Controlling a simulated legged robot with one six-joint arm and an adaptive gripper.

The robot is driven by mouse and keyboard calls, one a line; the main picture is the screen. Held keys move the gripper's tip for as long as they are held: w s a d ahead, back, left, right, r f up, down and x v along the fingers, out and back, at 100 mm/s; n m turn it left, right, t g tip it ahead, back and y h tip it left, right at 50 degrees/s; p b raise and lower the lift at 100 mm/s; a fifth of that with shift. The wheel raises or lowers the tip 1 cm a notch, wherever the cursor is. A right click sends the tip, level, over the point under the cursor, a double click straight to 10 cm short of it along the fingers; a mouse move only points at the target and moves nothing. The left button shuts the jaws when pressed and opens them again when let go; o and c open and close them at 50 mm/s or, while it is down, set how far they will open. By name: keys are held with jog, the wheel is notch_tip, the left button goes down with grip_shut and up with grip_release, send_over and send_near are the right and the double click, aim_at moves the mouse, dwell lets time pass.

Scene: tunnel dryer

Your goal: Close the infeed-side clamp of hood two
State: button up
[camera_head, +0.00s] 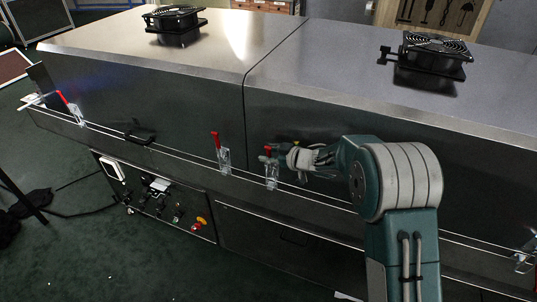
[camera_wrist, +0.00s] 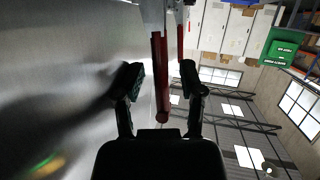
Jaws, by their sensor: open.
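Hood two appears to be the right-hand hood (camera_head: 330,115) of the dryer; I cannot tell for sure from any label. Near its left end is a metal toggle clamp (camera_head: 271,175) on the lower rail. My gripper (camera_head: 270,156) is at the clamp's top, partly hiding its red handle (camera_head: 269,149). In the wrist view the red handle (camera_wrist: 160,85) extends between the two open fingers (camera_wrist: 162,78), with a gap on each side. A second red bar (camera_wrist: 181,35) shows beside it. I cannot tell whether the fingers touch the handle.
Another clamp with an upright red handle (camera_head: 216,140) stands just left, on the left-hand hood (camera_head: 150,80). More clamps are at the far left (camera_head: 74,112) and right edge (camera_head: 525,258). A control panel (camera_head: 155,197) sits below the rail. Green floor (camera_head: 120,265) is open in front.

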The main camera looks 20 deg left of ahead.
jog(key=shift+d+r, duration=0.1)
jog(key=v, duration=0.7)
jog(key=shift+d, duration=0.3)
jog(key=shift+s, duration=0.15)
